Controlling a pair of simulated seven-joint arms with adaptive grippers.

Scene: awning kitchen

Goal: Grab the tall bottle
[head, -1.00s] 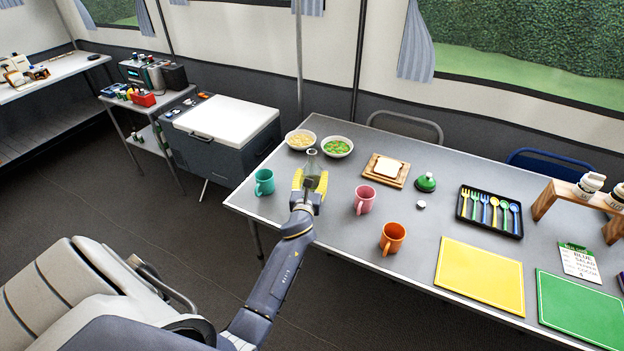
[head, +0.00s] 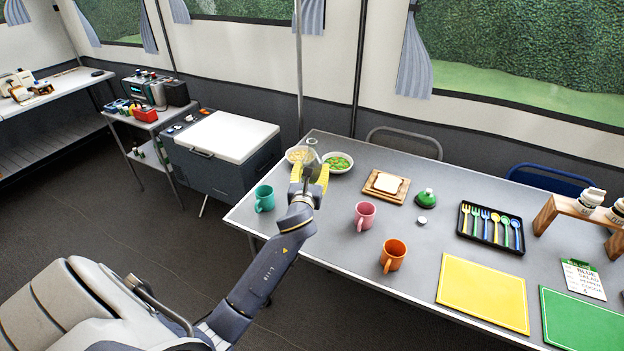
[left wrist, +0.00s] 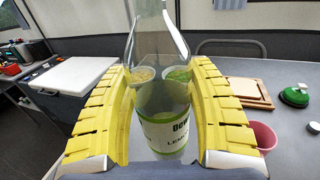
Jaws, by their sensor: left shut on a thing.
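The tall bottle (head: 309,157) is clear glass with a narrow neck; in the left wrist view it shows a white and green label (left wrist: 165,128). My left gripper (head: 309,177) has yellow fingers and is shut on the bottle, one finger on each side of it. The gripper and bottle are over the left end of the grey table (head: 340,215). The head view does not show clearly how far the bottle's base is above the table. My right gripper is not in view.
Two bowls, one of noodles (head: 296,154) and one of green food (head: 338,162), stand just behind the bottle. A teal mug (head: 265,198) is to its left, a pink mug (head: 365,215) and an orange mug (head: 393,254) to its right. A toast board (head: 387,186) lies farther right.

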